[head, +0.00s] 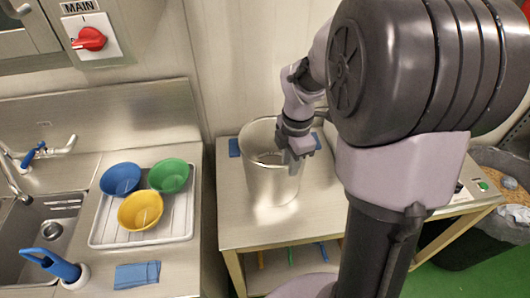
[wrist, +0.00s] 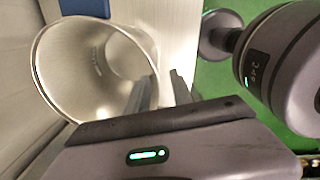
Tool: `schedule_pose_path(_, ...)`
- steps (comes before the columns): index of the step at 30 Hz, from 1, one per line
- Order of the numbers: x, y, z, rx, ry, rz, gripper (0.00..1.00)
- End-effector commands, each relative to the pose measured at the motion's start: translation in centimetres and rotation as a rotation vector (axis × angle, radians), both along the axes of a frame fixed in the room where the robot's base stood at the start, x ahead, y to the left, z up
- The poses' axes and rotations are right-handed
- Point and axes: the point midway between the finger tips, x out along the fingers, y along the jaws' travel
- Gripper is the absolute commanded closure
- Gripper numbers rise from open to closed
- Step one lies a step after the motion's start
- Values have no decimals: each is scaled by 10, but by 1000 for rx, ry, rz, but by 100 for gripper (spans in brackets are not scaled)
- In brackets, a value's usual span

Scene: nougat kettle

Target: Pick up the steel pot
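The steel pot (head: 268,190) stands upright on a steel-topped table, open at the top and apparently empty. In the wrist view the pot (wrist: 62,62) fills the left side, with its round rim facing the camera. My gripper (head: 294,160) is at the pot's right rim, pointing down. In the wrist view my gripper (wrist: 162,92) has its two fingers apart, one overlapping the pot's opening and the other outside the wall. The rim passes between them. I cannot tell whether either finger touches the wall.
The steel-topped table (head: 245,232) has a blue piece (head: 234,147) beside the pot. To the left, a tray (head: 105,232) holds blue, green and yellow bowls near a sink (head: 45,225). A dark bin (head: 480,235) stands at the right. A wall rises behind the table.

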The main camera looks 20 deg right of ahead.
Motion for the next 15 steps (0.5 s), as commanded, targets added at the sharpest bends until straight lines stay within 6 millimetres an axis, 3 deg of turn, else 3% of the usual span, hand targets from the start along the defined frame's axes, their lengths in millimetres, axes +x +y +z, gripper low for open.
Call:
schedule_pose_path(1,0,0,-18,1,3,1,72)
schedule_pose_path(3,1,0,-31,1,2,0,72)
schedule_pose_path(10,5,0,-52,0,-1,0,72)
schedule_pose_path(15,12,-1,-86,1,1,-1,72)
